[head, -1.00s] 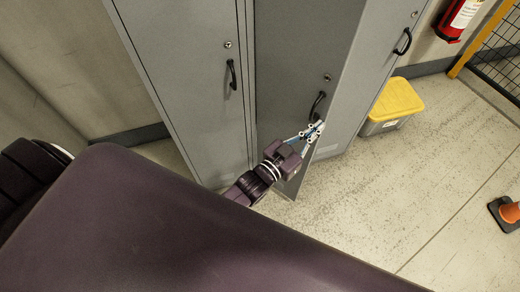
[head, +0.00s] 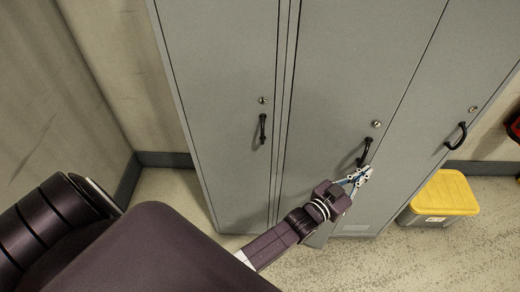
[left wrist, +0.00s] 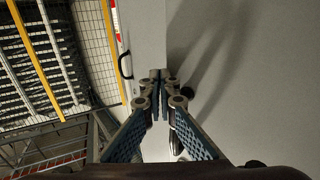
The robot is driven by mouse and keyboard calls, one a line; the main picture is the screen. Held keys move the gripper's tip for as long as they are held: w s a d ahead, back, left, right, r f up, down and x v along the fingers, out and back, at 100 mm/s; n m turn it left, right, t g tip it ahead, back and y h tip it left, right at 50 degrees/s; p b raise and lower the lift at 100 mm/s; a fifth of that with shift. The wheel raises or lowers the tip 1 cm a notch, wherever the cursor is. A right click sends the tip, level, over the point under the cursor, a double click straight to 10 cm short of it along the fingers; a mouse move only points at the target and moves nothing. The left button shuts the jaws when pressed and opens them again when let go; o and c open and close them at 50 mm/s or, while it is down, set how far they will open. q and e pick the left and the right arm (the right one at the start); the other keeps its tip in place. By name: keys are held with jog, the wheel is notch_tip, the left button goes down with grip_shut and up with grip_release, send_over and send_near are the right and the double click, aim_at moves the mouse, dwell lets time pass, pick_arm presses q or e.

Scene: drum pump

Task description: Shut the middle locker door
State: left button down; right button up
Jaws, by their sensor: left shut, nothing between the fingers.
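The grey middle locker door (head: 345,75) has a black handle (head: 364,152) and a small lock above it. It stands almost flush with its neighbours, but its lower end (head: 318,237) seems to stick out a little, so it looks slightly ajar. My left gripper (head: 366,171) is shut and empty, just below and right of the handle, near the door's free edge. In the left wrist view, the shut fingertips (left wrist: 160,75) are in front of the door's grey face (left wrist: 250,80); I cannot tell whether they touch it. My right gripper is not in view.
The left locker door (head: 225,80) and right locker door (head: 440,90) look shut, each with a black handle. A yellow-lidded box (head: 444,193) stands on the floor by the right locker. The floor (head: 400,260) in front is clear.

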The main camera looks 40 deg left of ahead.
aim_at(366, 164)
pick_arm(q)
jog(key=w, duration=0.2)
jog(key=w+b, duration=0.1)
jog(key=w, duration=0.1)
jog(key=shift+a, duration=0.4)
jog(key=shift+w+a, duration=0.2)
jog(key=shift+w, duration=0.3)
jog(key=shift+w+a, duration=0.15)
jog(key=shift+w, duration=0.35)
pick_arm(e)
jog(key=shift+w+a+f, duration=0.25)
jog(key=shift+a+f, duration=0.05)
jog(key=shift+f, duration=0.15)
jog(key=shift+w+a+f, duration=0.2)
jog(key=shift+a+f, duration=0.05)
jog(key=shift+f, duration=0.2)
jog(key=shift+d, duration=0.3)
